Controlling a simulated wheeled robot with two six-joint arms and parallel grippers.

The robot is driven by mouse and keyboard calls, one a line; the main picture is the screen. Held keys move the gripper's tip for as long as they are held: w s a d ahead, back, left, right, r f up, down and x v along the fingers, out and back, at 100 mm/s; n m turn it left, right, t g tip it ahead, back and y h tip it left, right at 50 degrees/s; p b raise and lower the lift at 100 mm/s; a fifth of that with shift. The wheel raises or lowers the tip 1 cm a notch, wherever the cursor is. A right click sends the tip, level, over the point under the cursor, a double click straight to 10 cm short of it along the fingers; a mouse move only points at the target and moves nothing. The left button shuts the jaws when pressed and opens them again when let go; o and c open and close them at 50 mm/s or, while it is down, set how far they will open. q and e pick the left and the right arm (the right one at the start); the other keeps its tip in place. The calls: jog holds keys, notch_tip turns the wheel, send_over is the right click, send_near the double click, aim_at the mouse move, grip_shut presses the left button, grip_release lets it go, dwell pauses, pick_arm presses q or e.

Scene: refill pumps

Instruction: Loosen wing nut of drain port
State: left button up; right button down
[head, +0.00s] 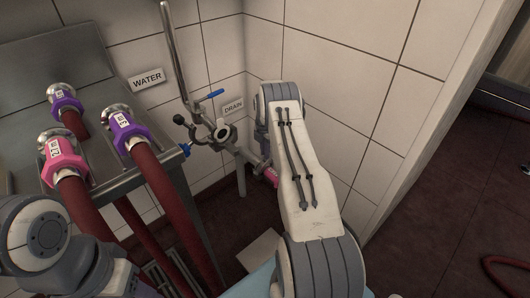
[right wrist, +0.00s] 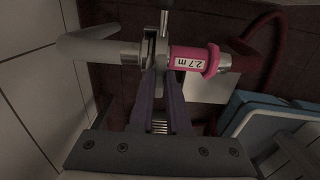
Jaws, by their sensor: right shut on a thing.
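The drain port's pale pipe (right wrist: 95,48) ends at a metal clamp (right wrist: 149,48) in the right wrist view. A pink coupling (right wrist: 188,58) marked "2.7 m" sits against the clamp's other side; part of it also shows in the head view (head: 271,177). A thin bolt (right wrist: 164,22) stands out from the clamp. My right gripper (right wrist: 161,72) is shut at the clamp, its fingertips on what seems to be the wing nut, mostly hidden between them. In the head view my right arm hides those fingertips. My left gripper is out of view; only its arm shows at lower left.
A "DRAIN" sign (head: 233,108) is on the tiled wall, with a blue-handled valve (head: 215,94) beside it. Purple couplings (head: 126,132) and a pink coupling (head: 64,158) with red hoses stand at the left metal bench. A red hose (head: 505,275) lies on the right floor.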

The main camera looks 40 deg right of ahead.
jog(key=c, duration=0.9)
grip_release()
notch_tip(320, 180, up, 11)
jog(key=shift+f+p, duration=0.2)
jog(key=shift+p, duration=0.9)
